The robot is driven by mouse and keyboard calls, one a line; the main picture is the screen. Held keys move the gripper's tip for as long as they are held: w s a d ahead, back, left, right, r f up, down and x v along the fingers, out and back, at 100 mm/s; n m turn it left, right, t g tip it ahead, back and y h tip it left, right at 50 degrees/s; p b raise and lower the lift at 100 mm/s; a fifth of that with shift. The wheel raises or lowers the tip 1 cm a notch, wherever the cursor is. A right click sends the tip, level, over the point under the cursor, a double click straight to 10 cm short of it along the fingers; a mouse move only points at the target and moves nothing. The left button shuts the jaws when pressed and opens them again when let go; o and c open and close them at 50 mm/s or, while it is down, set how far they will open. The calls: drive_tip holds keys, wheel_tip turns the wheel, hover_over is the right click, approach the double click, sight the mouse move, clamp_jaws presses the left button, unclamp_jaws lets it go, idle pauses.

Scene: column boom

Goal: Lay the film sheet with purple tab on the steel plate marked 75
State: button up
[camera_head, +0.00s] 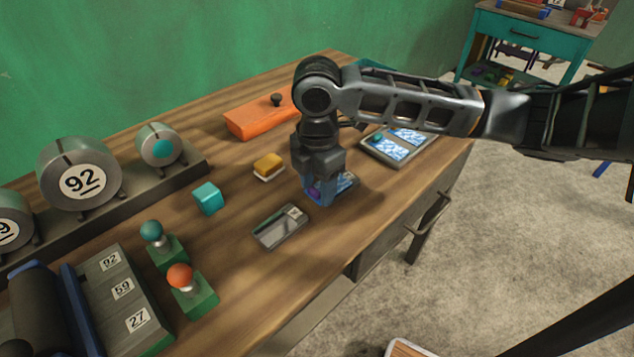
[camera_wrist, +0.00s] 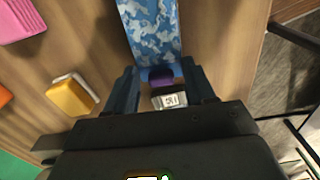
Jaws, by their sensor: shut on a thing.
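My gripper (camera_head: 318,192) points down over the table and is shut on the purple tab (camera_wrist: 161,75) of a blue-and-white patterned film sheet (camera_wrist: 152,28). In the wrist view the sheet stretches away from the jaws to the top edge. In the head view the gripper partly hides it. A small steel plate (camera_head: 275,232) lies on the table, left of and nearer than the gripper. It has a pale label at its far end, too small to read there. In the wrist view a label (camera_wrist: 171,100) shows just behind the tab; its number is unclear.
A yellow sponge-like block (camera_head: 268,164), a teal cube (camera_head: 207,198) and an orange box (camera_head: 250,119) lie left of the gripper. A tray (camera_head: 382,154) with patterned sheets stands beyond it. Knobbed green blocks (camera_head: 197,295) are nearer. The table edge is to the right.

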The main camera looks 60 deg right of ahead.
drive_tip(key=shift+f, duration=0.1)
idle(0.6)
drive_tip(key=o, duration=1.4)
drive_tip(key=shift+r+p, duration=2.75)
drive_tip(key=shift+r, duration=0.8)
